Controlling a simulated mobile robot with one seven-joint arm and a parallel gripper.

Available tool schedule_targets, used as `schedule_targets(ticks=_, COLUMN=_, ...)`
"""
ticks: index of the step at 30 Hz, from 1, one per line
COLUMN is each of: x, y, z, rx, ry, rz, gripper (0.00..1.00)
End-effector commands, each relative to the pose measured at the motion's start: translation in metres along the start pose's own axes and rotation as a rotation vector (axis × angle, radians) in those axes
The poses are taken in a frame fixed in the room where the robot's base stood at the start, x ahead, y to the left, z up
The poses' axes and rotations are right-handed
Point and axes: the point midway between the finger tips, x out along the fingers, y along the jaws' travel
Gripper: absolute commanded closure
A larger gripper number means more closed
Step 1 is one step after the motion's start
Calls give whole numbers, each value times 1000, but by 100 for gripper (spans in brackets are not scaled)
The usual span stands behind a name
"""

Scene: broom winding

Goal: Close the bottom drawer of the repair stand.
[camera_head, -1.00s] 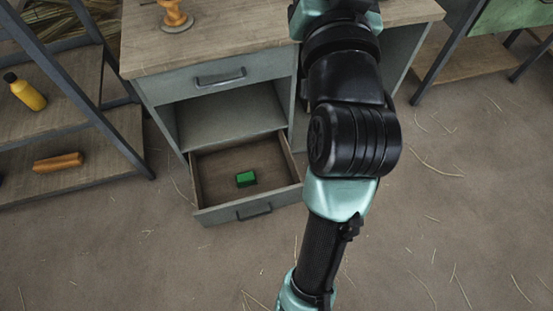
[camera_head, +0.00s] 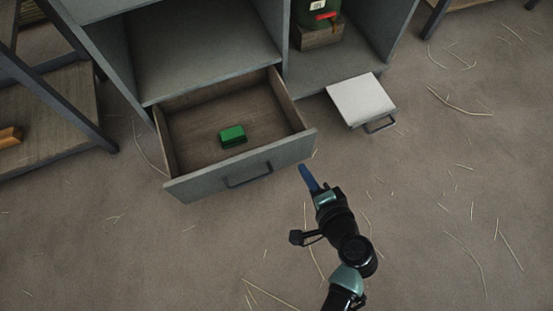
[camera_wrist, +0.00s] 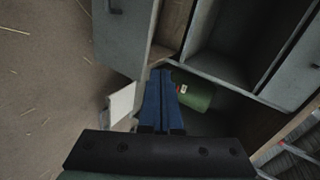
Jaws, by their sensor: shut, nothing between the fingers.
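The bottom drawer (camera_head: 240,168) of the grey repair stand (camera_head: 205,60) is pulled out, with a dark bar handle (camera_head: 248,175) on its front. A small green block (camera_head: 232,136) lies inside it. My gripper (camera_head: 308,178) is shut and empty, its blue fingers just right of the drawer front's right end, apart from it as far as I can tell. In the wrist view the blue fingers (camera_wrist: 160,100) lie together, and the drawer front (camera_wrist: 122,35) is at the upper left.
A light panel with a handle (camera_head: 360,100) sticks out low at the stand's right side. A shelf rack (camera_head: 50,120) stands left. The floor in front is open, with scattered straw.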

Motion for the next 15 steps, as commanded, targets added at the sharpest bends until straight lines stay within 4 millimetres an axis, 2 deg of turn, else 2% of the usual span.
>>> schedule_targets(ticks=1, x=5, y=28, z=9, rx=41, ry=-8, rz=9, gripper=100)
schedule_targets(ticks=4, x=5, y=49, z=18, rx=96, ry=-20, rz=14, gripper=100)
schedule_targets(ticks=10, x=13, y=58, z=23, rx=123, ry=-27, rz=15, gripper=100)
schedule_targets(ticks=15, x=43, y=59, z=24, rx=120, ry=-28, rz=14, gripper=100)
